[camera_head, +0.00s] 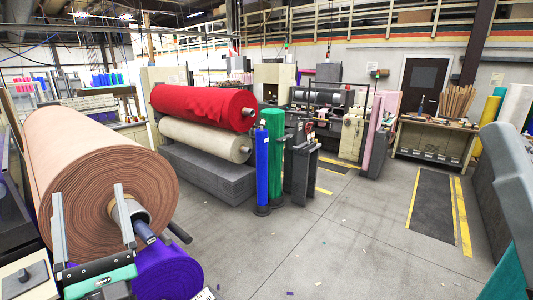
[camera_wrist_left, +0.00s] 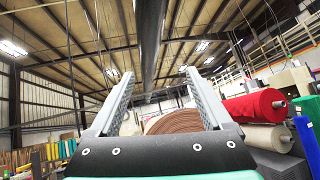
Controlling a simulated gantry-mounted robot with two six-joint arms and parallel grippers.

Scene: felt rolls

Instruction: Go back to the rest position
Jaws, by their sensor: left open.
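My left gripper (camera_head: 87,191) is at the lower left of the head view, its two fingers pointing up and wide apart, in front of the big brown felt roll (camera_head: 75,150). Nothing is between the fingers. In the left wrist view, the open fingers (camera_wrist_left: 158,73) point up towards the ceiling, and the top of the brown roll (camera_wrist_left: 173,122) shows beyond them. I cannot tell whether the gripper touches the roll. My right gripper is not in view.
A purple roll (camera_head: 168,274) lies below the brown one. Red (camera_head: 200,104) and cream (camera_head: 205,139) rolls lie on a rack behind. Blue (camera_head: 262,165) and green (camera_head: 276,150) rolls stand upright mid-floor. Grey floor (camera_head: 340,240) is open to the right.

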